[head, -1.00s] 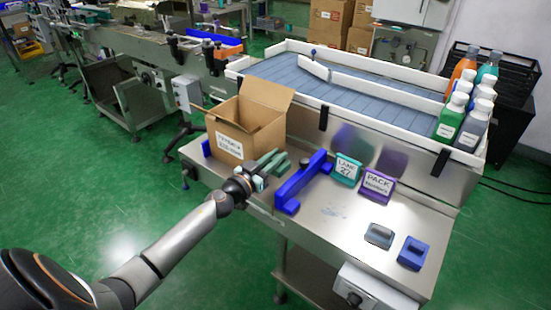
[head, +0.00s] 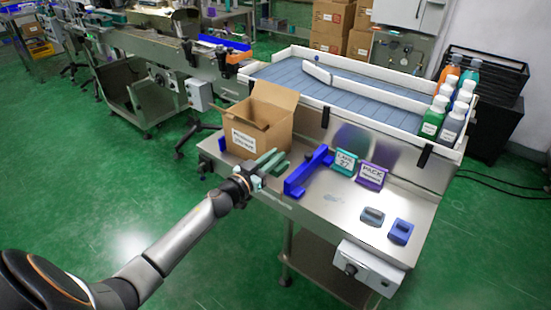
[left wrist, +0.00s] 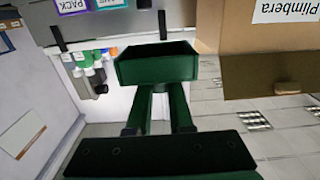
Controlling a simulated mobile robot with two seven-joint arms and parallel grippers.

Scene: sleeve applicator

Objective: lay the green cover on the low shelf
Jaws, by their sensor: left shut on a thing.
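My left gripper (head: 262,171) is beside the front edge of the steel bench, just in front of the open cardboard box. It is shut on the green cover (left wrist: 157,68), a dark green, shallow, box-like piece held at the fingertips in the left wrist view. In the head view the cover is hard to tell apart from the green fingers. I cannot pick out the low shelf with certainty in either view. My right gripper is not in view.
The open cardboard box (head: 254,140) stands on the bench (head: 330,212) behind the gripper. A blue bracket (head: 300,178), a teal sign (head: 344,162), a purple sign (head: 372,175) and two small blocks lie to the right. Bottles (head: 433,122) stand at the conveyor's far right.

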